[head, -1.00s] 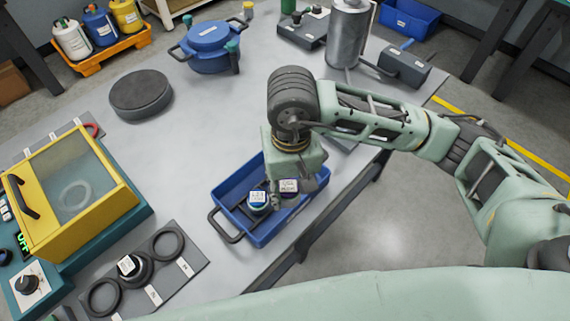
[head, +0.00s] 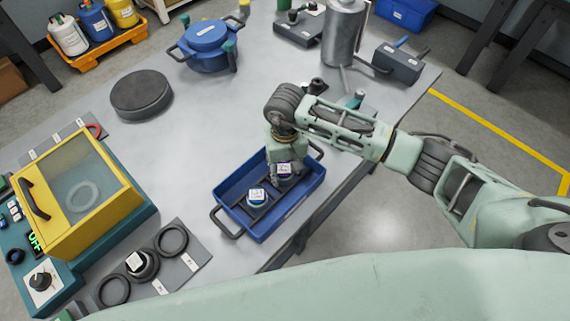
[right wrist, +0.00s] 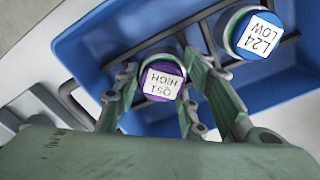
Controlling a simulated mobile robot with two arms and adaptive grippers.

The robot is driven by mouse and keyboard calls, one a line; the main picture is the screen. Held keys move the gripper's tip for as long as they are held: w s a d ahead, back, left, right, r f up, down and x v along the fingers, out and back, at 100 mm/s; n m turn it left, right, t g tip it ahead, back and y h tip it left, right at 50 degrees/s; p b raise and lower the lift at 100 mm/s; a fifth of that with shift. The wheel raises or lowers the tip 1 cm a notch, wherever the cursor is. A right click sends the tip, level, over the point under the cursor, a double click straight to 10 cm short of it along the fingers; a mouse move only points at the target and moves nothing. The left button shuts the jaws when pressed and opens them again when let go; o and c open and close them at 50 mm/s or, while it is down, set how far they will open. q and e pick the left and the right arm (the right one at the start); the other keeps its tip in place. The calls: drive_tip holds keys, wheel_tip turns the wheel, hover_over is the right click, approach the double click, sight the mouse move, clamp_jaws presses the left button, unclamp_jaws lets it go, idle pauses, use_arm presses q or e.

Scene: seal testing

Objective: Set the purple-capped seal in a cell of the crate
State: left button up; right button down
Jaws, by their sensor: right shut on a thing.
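The purple-capped seal (head: 284,169) has a white label reading Q51 HIGH in the right wrist view (right wrist: 161,84). My right gripper (head: 283,175) is shut on it, a finger on each side, pointing down at the far part of the blue crate (head: 292,215). Dark dividers split the crate into cells. A second seal with a blue cap (head: 257,195) and label L24 LOW stands in the near part of the crate; it also shows in the right wrist view (right wrist: 254,35). Whether the purple-capped seal touches the crate floor is hidden. My left gripper is out of view.
A mat with dark rings (head: 190,258) and a white-labelled piece lies left of the crate. A yellow-lidded tester (head: 75,195) is farther left. A dark round disc (head: 140,95), blue pot (head: 208,45) and metal cylinder (head: 343,35) stand behind. The mid-table is clear.

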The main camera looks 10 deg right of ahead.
sight(285, 168)
drive_tip(key=shift+f, duration=0.1)
drive_tip(key=c, duration=1.5)
unclamp_jaws()
drive_tip(key=shift+c, duration=0.2)
drive_tip(key=o, duration=0.4)
drive_tip(key=shift+o, duration=0.2)
drive_tip(key=shift+r, duration=0.2)
wheel_tip(285, 168, up, 12)
drive_tip(key=b, duration=0.3)
drive_tip(key=shift+b, duration=0.3)
drive_tip(key=shift+s+f, duration=0.1)
drive_tip(key=shift+f, duration=0.05)
